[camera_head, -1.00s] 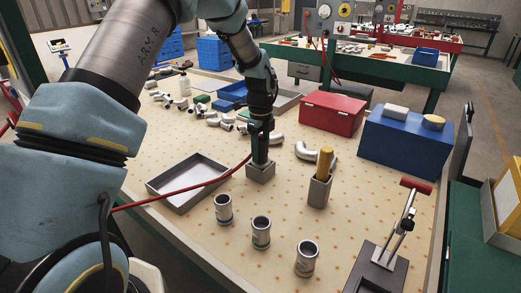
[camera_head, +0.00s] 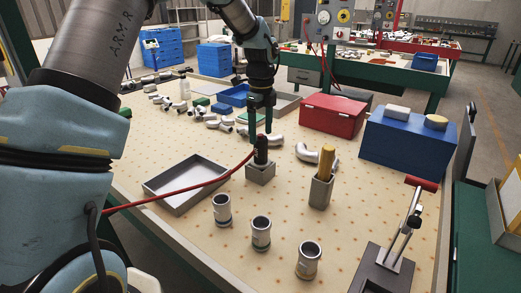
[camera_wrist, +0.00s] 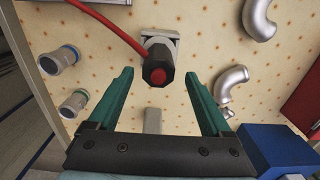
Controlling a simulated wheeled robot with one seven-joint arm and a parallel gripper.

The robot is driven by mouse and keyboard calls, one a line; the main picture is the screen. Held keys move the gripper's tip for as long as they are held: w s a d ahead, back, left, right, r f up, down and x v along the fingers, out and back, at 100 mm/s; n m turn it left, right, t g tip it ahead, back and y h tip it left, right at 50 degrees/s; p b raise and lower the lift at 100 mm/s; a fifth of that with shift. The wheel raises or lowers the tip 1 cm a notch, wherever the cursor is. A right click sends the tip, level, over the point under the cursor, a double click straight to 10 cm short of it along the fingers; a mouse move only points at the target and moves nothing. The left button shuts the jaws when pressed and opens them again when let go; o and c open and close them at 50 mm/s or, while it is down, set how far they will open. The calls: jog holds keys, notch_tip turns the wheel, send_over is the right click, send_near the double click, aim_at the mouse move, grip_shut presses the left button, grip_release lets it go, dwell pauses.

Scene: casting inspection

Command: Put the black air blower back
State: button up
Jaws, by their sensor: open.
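The black air blower (camera_head: 261,152) stands upright in a square grey holder (camera_head: 260,174) on the perforated tabletop. A red hose (camera_head: 200,188) runs from the blower's top to the left. In the wrist view the blower (camera_wrist: 158,72) shows from above, a dark body with a red cap, in its holder (camera_wrist: 160,40). My gripper (camera_head: 261,130) is just above the blower, fingers pointing down and spread apart. In the wrist view the open gripper (camera_wrist: 158,76) has a green finger on each side of the blower, with visible gaps and nothing held.
A second holder (camera_head: 320,192) with a yellow-handled tool stands to the right. A pipe elbow (camera_head: 310,152), red box (camera_head: 333,113) and blue box (camera_head: 405,140) are farther back.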

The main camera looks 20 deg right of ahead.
jog(key=shift+r, duration=1.85)
jog(key=shift+a, duration=0.2)
jog(key=a+n, duration=1.4)
jog(key=a, duration=0.7)
jog(key=s+a+f+n, duration=0.1)
jog(key=s+a+n, duration=0.4)
jog(key=a+n, duration=0.2)
jog(key=s+a+f+n+t, duration=0.1)
jog(key=s+a+f+n, duration=0.1)
jog(key=s+a+n, duration=0.4)
jog(key=shift+a+n+t, duration=0.3)
jog(key=shift+a+n, duration=0.8)
jog(key=shift+a, duration=0.15)
